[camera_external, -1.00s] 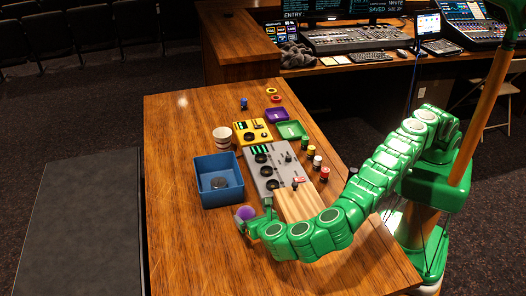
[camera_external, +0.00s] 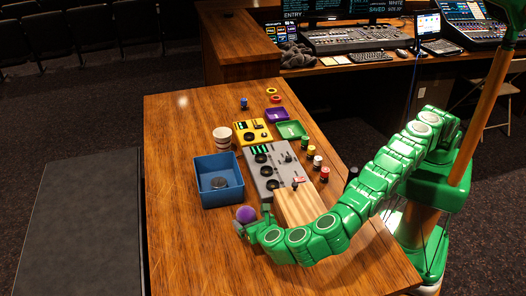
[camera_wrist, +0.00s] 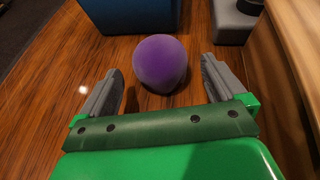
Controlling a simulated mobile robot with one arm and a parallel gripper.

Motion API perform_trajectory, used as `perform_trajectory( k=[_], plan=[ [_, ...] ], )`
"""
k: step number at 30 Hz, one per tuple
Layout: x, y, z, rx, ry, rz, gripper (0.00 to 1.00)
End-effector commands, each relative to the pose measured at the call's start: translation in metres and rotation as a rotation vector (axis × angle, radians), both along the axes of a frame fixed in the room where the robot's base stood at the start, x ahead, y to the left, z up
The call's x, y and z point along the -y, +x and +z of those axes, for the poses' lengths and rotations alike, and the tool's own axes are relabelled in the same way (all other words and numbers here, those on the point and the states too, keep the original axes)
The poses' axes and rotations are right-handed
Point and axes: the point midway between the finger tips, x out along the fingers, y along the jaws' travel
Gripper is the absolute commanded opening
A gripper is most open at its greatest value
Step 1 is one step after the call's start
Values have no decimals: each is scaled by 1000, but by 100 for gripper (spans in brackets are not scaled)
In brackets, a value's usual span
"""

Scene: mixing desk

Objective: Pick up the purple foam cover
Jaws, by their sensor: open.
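The purple foam cover (camera_wrist: 160,63) is a round ball on the wooden desk, just beyond my fingertips in the wrist view. In the external view the purple foam cover (camera_external: 246,214) shows at the end of my arm, near the front of the desk. My gripper (camera_wrist: 163,85) is open, its two grey fingers spread to either side and slightly short of the cover. In the external view my gripper (camera_external: 243,228) is low by the cover, partly hidden by the cover and my green wrist.
A blue bin (camera_external: 211,194) with a dark disc inside stands just beyond the cover. A grey mixer (camera_external: 268,176) and a wooden block (camera_external: 298,208) are to the right. A striped cup (camera_external: 222,138) and a yellow device (camera_external: 253,131) are farther back. The desk's left side is clear.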

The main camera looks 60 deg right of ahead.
Motion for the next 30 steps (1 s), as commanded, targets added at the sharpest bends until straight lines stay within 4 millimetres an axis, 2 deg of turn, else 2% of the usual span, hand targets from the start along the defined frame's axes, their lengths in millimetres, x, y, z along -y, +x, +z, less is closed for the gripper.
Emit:
perform_trajectory(
  k=[12, 23, 30],
  plan=[
    [17, 26, -10, 1, 0, 0, 98],
    [19, 28, -12, 1, 0, 0, 98],
    [19, 29, -12, 1, 0, 0, 62]
  ],
)
